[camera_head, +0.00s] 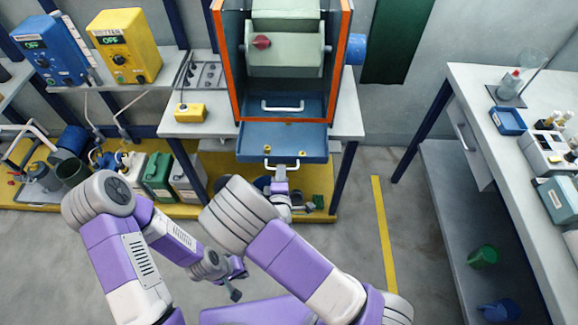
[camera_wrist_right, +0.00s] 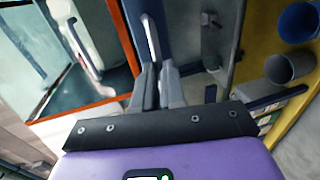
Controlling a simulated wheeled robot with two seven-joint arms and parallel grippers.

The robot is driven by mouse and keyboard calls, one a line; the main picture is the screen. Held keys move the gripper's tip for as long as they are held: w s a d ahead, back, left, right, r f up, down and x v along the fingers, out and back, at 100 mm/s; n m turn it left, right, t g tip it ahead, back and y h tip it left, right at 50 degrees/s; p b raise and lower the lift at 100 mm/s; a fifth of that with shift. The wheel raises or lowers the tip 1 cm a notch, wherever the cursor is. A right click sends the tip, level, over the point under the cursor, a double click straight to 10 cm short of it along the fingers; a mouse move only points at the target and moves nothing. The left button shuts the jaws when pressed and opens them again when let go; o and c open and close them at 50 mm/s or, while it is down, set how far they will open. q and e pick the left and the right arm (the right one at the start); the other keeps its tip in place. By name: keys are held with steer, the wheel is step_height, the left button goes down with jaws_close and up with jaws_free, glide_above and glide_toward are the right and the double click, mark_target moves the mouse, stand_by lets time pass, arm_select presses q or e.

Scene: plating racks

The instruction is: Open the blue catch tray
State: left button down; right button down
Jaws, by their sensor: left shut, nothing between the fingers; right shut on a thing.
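The blue catch tray (camera_head: 255,143) sticks out of the front of the orange-framed machine, below its chamber, and its inside with small yellow bits shows. A pale bar handle (camera_head: 268,163) is on its front face. My right gripper (camera_head: 281,178) is at this handle, shut on it. In the right wrist view my right gripper's fingers (camera_wrist_right: 157,85) close on the white handle (camera_wrist_right: 150,38), beside the blue tray front (camera_wrist_right: 174,28). My left gripper (camera_head: 238,284) is low over the floor, shut and empty, well away from the tray.
The orange-framed machine (camera_head: 230,75) stands on a grey bench and has another handle (camera_head: 283,107) above the tray. A yellow box (camera_head: 190,112) lies on the bench at left. Jugs (camera_head: 158,172) stand on the yellow platform. A workbench (camera_head: 510,160) is at right, with open floor between.

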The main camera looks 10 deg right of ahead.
steer(key=shift+s, duration=0.25)
steer(key=c, duration=1.5)
jaws_free()
steer(key=shift+s+a, duration=0.1)
steer(key=p+v, duration=0.1)
steer(key=v, duration=0.6)
steer(key=shift+s, duration=0.2)
